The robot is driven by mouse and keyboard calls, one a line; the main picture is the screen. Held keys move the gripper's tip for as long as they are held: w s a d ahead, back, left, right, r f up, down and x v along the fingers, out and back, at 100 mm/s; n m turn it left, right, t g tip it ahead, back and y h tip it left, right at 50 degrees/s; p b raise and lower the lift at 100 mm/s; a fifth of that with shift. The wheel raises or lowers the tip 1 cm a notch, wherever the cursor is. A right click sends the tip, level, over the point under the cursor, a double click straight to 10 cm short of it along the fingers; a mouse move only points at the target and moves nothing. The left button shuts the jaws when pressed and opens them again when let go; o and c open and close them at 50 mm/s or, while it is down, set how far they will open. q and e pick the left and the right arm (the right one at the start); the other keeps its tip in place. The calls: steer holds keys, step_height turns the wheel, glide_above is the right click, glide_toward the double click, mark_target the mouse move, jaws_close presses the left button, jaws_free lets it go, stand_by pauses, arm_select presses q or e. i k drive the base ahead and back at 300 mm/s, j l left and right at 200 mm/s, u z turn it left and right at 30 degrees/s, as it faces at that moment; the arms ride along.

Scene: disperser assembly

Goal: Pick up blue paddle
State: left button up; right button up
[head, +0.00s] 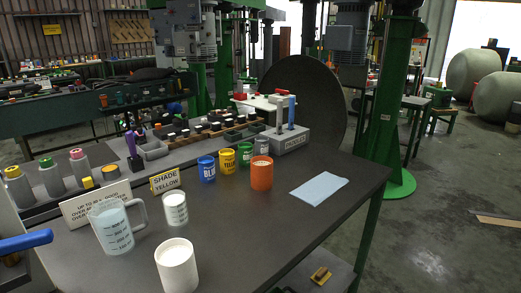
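A slim upright blue paddle (291,112) stands in a grey block (294,141) with a label on its front that seems to read PADDLES. The block sits near the back right of the dark table (240,228). A grey upright piece (279,115) stands just left of the blue paddle, with a red part (282,91) near its top. The lower end of the blue paddle is hidden in the block. Neither of my grippers shows in the head view.
Blue, yellow and green cups and an orange cup (261,173) stand in front of the block. A glass jug (113,228), white cups and signs stand left. A light blue cloth (319,188) lies right. A blue bar (25,242) enters at the left edge.

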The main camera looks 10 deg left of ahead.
mark_target(292, 99)
steer(key=l+z, duration=0.3)
steer(key=i+l, duration=0.15)
steer(key=l, duration=0.2)
steer(key=i+l, duration=0.15)
steer(key=l, duration=0.2)
steer(key=i+l+z, duration=0.4)
steer(key=i+l, duration=0.2)
steer(key=i+l+z, duration=0.3)
steer(key=i, duration=0.2)
steer(key=i+z, duration=0.3)
steer(key=i, duration=1.4)
steer(key=i+u, duration=0.35)
steer(key=i, duration=0.15)
steer(key=i+u, duration=0.4)
steer(key=i, duration=0.15)
steer(key=i+u, duration=0.8)
steer(key=u, duration=0.15)
